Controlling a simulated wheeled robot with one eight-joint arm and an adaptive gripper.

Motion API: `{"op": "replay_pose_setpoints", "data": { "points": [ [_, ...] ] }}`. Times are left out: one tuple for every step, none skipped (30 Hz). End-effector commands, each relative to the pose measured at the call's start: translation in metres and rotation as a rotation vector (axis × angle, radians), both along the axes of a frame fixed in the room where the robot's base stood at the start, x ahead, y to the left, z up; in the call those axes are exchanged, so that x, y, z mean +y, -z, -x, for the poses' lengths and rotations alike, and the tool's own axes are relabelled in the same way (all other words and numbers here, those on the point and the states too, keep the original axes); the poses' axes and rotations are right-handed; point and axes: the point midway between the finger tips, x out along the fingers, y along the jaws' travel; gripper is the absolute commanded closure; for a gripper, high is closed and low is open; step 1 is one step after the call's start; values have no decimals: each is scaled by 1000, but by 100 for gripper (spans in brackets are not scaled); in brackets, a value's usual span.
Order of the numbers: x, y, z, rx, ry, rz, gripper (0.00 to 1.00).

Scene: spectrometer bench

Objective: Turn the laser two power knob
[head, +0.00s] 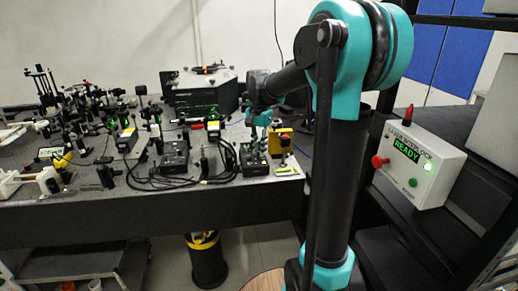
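Two small black control boxes with cables stand near the front edge of the bench, one left of centre (174,160) and one further right (252,160). They look like laser power supplies. Their labels and knobs are too small to read, so I cannot tell which one is laser two. My gripper (258,136) is at the end of my teal and black arm, just above the right box. Its fingers are small and dark here. I cannot tell whether they touch a knob or whether they are open or shut.
A yellow box (280,140) stands right beside the right control box. Black cables (190,182) lie between the boxes. Optical mounts crowd the left of the bench (90,215). A laser interlock box (423,165) reading READY is at the right. A large black instrument (203,98) stands behind.

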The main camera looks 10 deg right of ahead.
Motion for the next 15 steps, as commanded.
{"op": "replay_pose_setpoints", "data": {
  "points": [
    [0,0,0,0,0,0,100],
    [0,0,0,0,0,0,100],
    [0,0,0,0,0,0,100],
    [0,0,0,0,0,0,100],
    [0,0,0,0,0,0,100],
    [0,0,0,0,-4,0,100],
    [0,0,0,0,-12,0,100],
    [0,0,0,0,-25,0,100],
    [0,0,0,0,-46,0,100],
    [0,0,0,0,-63,0,100],
    [0,0,0,0,-79,0,100],
    [0,0,0,0,-97,0,100],
    [0,0,0,0,-108,0,100],
    [0,0,0,0,-115,0,100],
    [0,0,0,0,-120,0,100]
  ]
}}
